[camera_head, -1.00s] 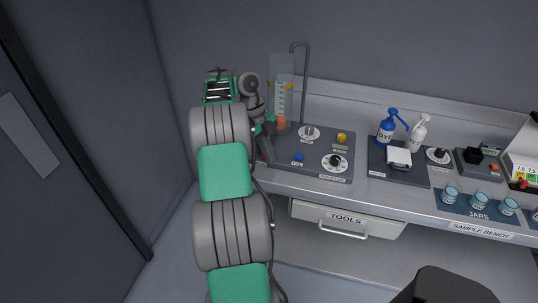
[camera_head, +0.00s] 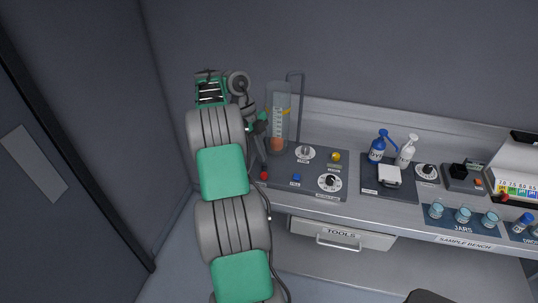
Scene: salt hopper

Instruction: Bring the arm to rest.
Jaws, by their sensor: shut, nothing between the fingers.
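My arm (camera_head: 222,172) reaches up the left part of the view, in grey and green segments, and bends over at its far end. My gripper (camera_head: 260,148) hangs at that end, small and dark. It is shut and empty, just left of the clear graduated cylinder (camera_head: 278,115) on the bench. It looks close to the cylinder, but I cannot tell the exact gap. The fingertips are partly lost against the dark panel.
The sample bench (camera_head: 400,208) carries a control panel (camera_head: 318,182) with knobs, a red button (camera_head: 264,175), a blue bottle (camera_head: 377,148), a white bottle (camera_head: 407,150) and several jars (camera_head: 462,214). A tools drawer (camera_head: 341,234) is below. A door (camera_head: 50,200) stands left.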

